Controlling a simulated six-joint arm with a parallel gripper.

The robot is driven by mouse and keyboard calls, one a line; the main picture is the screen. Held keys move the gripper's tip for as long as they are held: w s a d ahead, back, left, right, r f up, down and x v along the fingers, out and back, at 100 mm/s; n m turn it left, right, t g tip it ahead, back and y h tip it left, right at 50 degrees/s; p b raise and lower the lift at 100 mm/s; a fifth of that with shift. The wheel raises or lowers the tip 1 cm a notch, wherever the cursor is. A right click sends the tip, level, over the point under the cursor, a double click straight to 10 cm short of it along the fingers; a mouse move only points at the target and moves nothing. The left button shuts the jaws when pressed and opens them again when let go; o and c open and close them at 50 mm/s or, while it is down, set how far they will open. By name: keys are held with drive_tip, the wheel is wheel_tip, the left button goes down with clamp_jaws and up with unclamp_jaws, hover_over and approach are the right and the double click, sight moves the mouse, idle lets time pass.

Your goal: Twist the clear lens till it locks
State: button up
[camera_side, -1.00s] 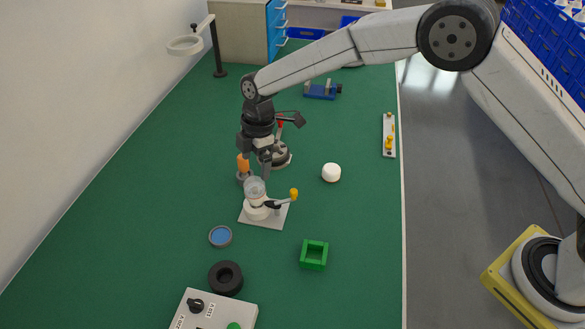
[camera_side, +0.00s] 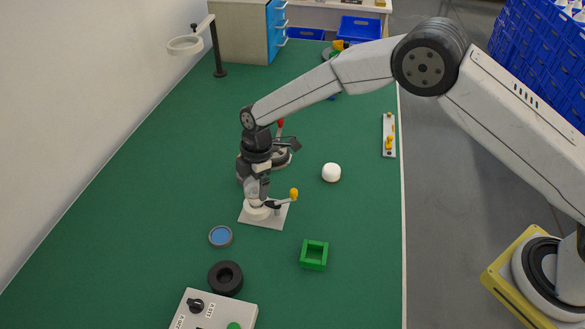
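The clear lens (camera_side: 252,199) sits on a white round socket (camera_side: 258,212) fixed to a pale square plate (camera_side: 272,222), left of centre. A lever with a yellow knob (camera_side: 293,194) stands at the plate's right side. My gripper (camera_side: 254,192) points down from above and reaches the lens, with its fingers at the lens's height. The gripper hides most of the lens. I cannot tell whether the fingers press on it or stand just around it.
A white dome (camera_side: 331,173) lies to the right. A blue disc (camera_side: 220,236), a black ring (camera_side: 225,278), a green square frame (camera_side: 314,255) and a control box (camera_side: 213,314) are in front. A red-tipped stand (camera_side: 280,150) is close behind my gripper.

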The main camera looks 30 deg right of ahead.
drive_tip(key=c, duration=0.9)
drive_tip(key=shift+m, duration=0.3)
drive_tip(key=shift+c, duration=0.2)
drive_tip(key=shift+m, duration=1.3)
drive_tip(key=shift+s+m+t, duration=0.1)
drive_tip(key=shift+m+t, duration=0.2)
drive_tip(key=shift+m, duration=0.5)
drive_tip(key=o, duration=1.1)
drive_tip(key=shift+r, duration=0.1)
drive_tip(key=shift+s+d+r, duration=0.1)
drive_tip(key=shift+d+r, duration=0.1)
drive_tip(key=shift+r, duration=1.05)
drive_tip(key=shift+s+d+r, duration=0.1)
drive_tip(key=shift+d+r, duration=0.05)
drive_tip(key=shift+r, duration=1.05)
drive_tip(key=shift+d+r, duration=0.2)
drive_tip(key=shift+r, duration=1.05)
